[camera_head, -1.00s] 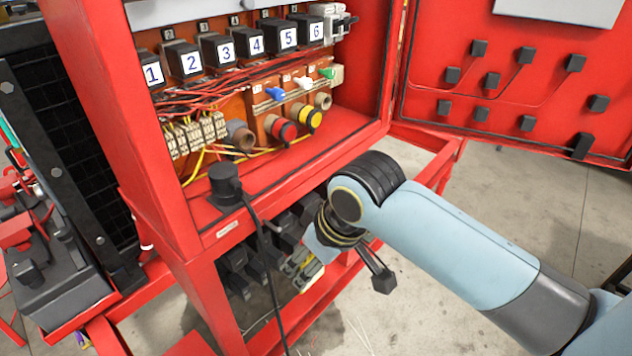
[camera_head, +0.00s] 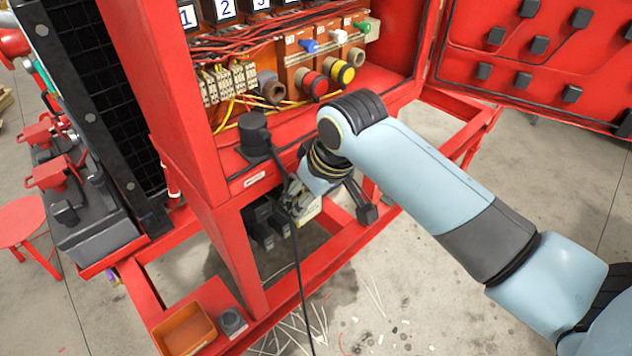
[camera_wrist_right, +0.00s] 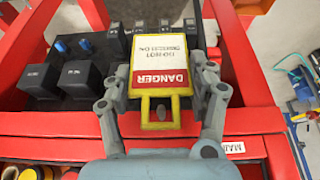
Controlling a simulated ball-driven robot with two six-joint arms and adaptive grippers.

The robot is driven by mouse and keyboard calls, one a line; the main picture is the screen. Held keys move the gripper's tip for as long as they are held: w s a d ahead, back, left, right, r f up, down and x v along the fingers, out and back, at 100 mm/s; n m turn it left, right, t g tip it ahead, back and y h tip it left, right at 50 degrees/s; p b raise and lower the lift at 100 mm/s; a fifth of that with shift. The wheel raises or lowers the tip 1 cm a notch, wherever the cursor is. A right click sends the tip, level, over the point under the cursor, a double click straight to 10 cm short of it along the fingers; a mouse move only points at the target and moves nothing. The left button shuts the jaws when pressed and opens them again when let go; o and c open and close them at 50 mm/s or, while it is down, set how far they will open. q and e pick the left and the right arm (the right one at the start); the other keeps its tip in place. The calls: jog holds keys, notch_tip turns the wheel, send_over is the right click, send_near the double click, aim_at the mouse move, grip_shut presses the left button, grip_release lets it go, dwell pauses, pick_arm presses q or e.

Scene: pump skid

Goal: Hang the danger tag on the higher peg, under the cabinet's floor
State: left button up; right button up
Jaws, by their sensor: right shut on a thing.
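The danger tag (camera_wrist_right: 158,74), white and red with a yellow border and a yellow loop at its near end, is between the fingers of my right gripper (camera_wrist_right: 162,100), which is shut on it. Its lettering looks upside down in the wrist view. In the head view my right gripper (camera_head: 305,203) is below the front edge of the cabinet floor (camera_head: 255,182), partly hidden by its own wrist and a black cable; the tag is hard to make out there. I cannot clearly identify the higher peg in either view. My left gripper is not in view.
Black blocks (camera_wrist_right: 75,78) and small blue pieces (camera_wrist_right: 85,45) lie beyond the gripper in the wrist view. A black cable (camera_head: 294,258) hangs from a plug (camera_head: 255,135) close beside the gripper. Red frame rails and an orange bin (camera_head: 184,330) are lower down.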

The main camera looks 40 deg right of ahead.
jog(key=shift+w+a, duration=0.1)
jog(key=shift+w, duration=0.5)
jog(key=shift+w+f, duration=0.5)
jog(key=shift+w, duration=0.2)
jog(key=o, duration=1.4)
jog(key=shift+c, duration=0.2)
